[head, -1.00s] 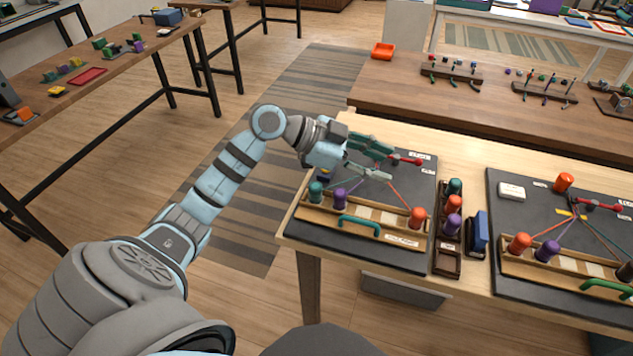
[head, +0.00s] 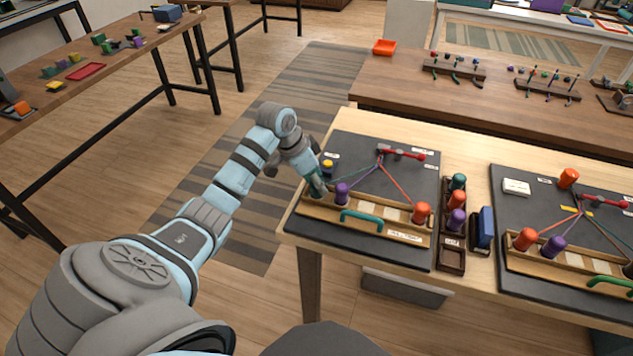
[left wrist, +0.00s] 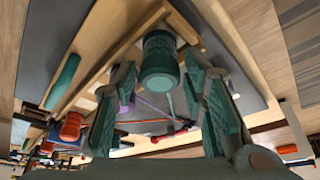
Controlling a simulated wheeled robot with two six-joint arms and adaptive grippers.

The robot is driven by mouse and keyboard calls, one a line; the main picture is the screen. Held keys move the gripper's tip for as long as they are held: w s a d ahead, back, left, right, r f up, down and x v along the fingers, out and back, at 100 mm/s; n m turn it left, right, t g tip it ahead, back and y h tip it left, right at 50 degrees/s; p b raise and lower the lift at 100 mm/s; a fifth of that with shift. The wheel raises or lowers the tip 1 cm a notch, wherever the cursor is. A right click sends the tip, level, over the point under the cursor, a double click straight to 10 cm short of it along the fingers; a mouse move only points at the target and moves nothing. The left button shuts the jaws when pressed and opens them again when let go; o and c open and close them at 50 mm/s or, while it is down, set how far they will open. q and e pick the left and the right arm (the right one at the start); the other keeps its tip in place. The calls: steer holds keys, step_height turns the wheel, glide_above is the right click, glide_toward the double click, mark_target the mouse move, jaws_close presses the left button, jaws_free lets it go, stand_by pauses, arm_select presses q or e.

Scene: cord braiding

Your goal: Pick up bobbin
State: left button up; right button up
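The teal bobbin (left wrist: 160,58) stands at the left end of the left board's wooden rack (head: 375,222). In the left wrist view it shows ahead, between the tips of my left gripper (left wrist: 163,75). The fingers are spread on either side, with gaps to the bobbin. In the head view my left gripper (head: 318,183) is over that rack end and mostly hides the bobbin. A purple bobbin (head: 342,193) stands just right of it, and an orange bobbin (head: 421,213) near the rack's right end. My right gripper is not in view.
Cords run from the rack to a red-ended clamp (head: 402,153) behind. A yellow-topped piece (head: 327,166) sits close behind the gripper. A teal handle (head: 361,222) fronts the rack. A tray of spare bobbins (head: 453,260) stands right of the board (head: 345,146).

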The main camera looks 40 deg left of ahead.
arm_select(q)
steer(key=shift+w+f, duration=0.1)
steer(key=shift+f, duration=0.05)
jaws_close()
